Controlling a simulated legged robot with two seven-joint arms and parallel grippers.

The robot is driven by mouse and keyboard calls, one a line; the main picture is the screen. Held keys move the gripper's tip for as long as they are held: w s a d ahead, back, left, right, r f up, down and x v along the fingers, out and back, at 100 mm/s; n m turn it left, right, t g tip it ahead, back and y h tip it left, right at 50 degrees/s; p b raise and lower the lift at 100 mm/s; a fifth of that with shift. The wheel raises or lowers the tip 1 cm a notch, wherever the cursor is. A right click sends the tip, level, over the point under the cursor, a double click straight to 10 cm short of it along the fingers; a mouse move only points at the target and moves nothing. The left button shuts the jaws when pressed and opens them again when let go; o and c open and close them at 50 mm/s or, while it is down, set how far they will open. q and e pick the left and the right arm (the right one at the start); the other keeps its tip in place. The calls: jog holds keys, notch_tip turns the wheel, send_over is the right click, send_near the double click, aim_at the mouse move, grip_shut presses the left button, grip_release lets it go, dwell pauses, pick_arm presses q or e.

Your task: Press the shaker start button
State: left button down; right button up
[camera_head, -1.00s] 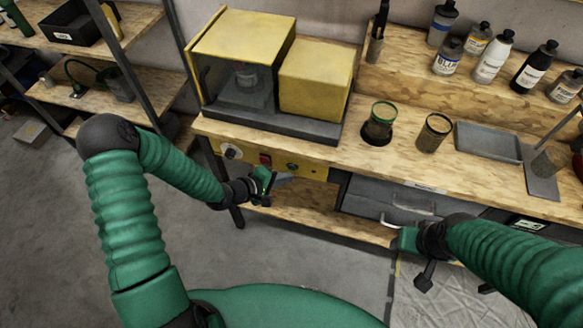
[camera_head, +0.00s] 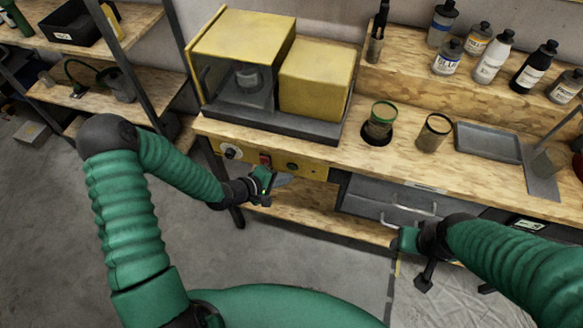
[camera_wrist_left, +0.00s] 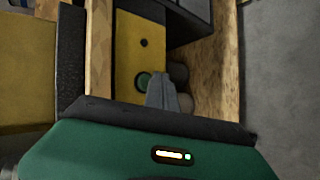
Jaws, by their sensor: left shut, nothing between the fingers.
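The shaker (camera_head: 240,60) is a yellow machine with a dark clear-fronted chamber on the bench, a can inside it. Its yellow control panel (camera_head: 317,172) is on the bench front, with a dial (camera_head: 231,152), a red switch (camera_head: 265,159) and a green round button (camera_head: 292,166). My left gripper (camera_head: 284,181) is shut and empty, just in front of and below the green button. In the left wrist view the fingertips (camera_wrist_left: 161,80) lie beside the green button (camera_wrist_left: 143,79); contact cannot be told. My right gripper (camera_head: 408,262) is near the drawers, its fingers unclear.
A green-rimmed can (camera_head: 380,122) sits in a bench hole beside another can (camera_head: 433,133) and a grey tray (camera_head: 488,143). Several bottles (camera_head: 493,56) stand on the back shelf. Drawers with metal handles (camera_head: 408,208) are under the bench at right.

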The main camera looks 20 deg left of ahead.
pick_arm(q)
jog(key=shift+w+r+p, duration=0.1)
jog(key=shift+w+p, duration=0.2)
jog(key=shift+w, duration=0.05)
